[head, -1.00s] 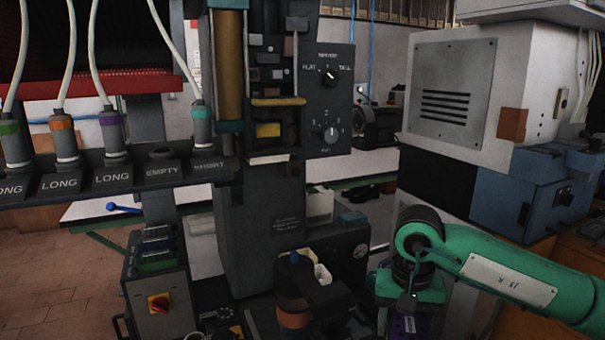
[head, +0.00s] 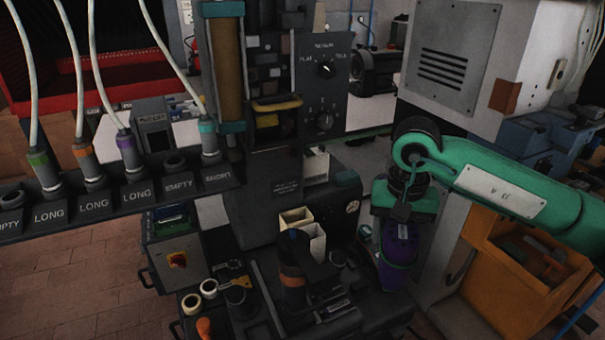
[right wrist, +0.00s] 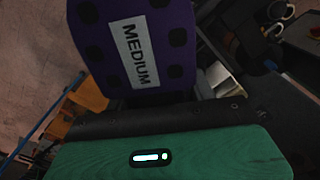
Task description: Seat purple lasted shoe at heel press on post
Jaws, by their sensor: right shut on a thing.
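The purple lasted shoe (head: 397,250) hangs from my right gripper (head: 400,212) in the head view, to the right of the heel press (head: 285,185). My right gripper is shut on it. In the right wrist view the purple thing (right wrist: 170,70) bears a white MEDIUM label and fills the upper middle; the fingertips are hidden. The dark post with an orange band (head: 292,278) stands on the press base, left of the shoe. The shoe is apart from the post. My left gripper is not in view.
A rack (head: 110,200) with cabled plugs marked LONG, SHORT and EMPTY crosses the left. White bins (head: 305,230) stand behind the post. A control box with a red-yellow switch (head: 177,262) is at left. An orange crate (head: 520,265) stands at right.

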